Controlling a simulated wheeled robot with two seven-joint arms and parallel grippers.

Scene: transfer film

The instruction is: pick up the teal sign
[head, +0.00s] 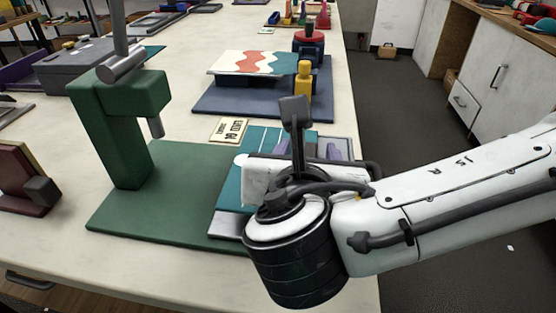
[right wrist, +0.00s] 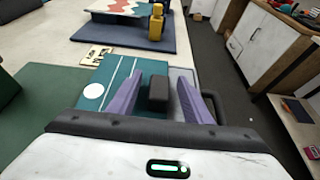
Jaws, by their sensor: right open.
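The teal sign (head: 229,190) is a flat panel with thin white lines and a white disc. It lies on a grey board (head: 230,224) on the bench, partly hidden by my right arm in the head view. It also shows in the right wrist view (right wrist: 103,74). My right gripper (right wrist: 160,85) is open over the sign's right part, its purple fingers apart. A dark block (right wrist: 158,94) shows between the fingers; I cannot tell whether they touch it. The gripper (head: 333,150) is mostly hidden behind my wrist in the head view. My left gripper is not in view.
A green press (head: 125,125) stands on a green base left of the sign. A small lettered plate (head: 229,129) lies behind the sign. Farther back, a blue stand (head: 230,100) holds a red-and-white wavy panel (head: 240,63), with a yellow post (head: 304,84) beside it.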

